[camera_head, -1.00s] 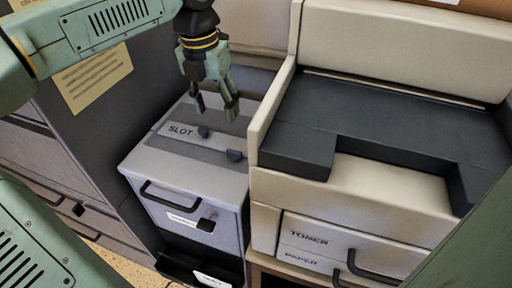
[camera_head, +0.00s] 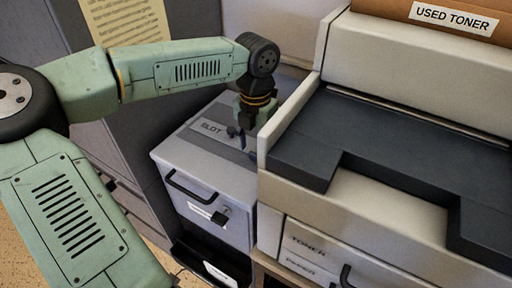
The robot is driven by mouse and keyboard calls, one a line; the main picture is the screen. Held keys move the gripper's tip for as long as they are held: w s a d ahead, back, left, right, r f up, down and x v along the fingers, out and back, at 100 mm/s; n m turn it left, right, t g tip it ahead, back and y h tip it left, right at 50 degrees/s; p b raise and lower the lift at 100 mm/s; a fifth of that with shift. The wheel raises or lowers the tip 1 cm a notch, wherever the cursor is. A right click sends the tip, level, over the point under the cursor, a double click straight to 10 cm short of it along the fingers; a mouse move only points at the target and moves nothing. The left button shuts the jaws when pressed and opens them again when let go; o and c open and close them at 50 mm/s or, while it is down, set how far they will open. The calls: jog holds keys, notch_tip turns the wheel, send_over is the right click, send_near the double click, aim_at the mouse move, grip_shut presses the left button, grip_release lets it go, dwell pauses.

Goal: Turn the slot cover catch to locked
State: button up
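A grey cabinet (camera_head: 205,172) stands left of the printer, with a darker strip labelled SLOT (camera_head: 212,127) on its top. A small dark knob (camera_head: 232,131) sits at the right end of the label. Another dark knob (camera_head: 253,155) shows farther right, near the printer's side. I cannot tell which one is the catch, or its setting. My gripper (camera_head: 247,142) points down at the top between the two knobs, by the right one. A dark finger shows; the other is hard to make out. I cannot tell whether it touches a knob or how far it is open.
The beige printer (camera_head: 370,215) with its raised side wall stands close on the right of my gripper. A used toner box (camera_head: 440,18) sits above it. The cabinet front has a handle (camera_head: 190,190) and a small dark latch (camera_head: 221,216). A dark panel with a yellow notice (camera_head: 125,22) stands left.

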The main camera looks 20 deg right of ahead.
jog(key=shift+f, duration=0.9)
jog(key=shift+c, duration=0.2)
jog(key=c, duration=1.1)
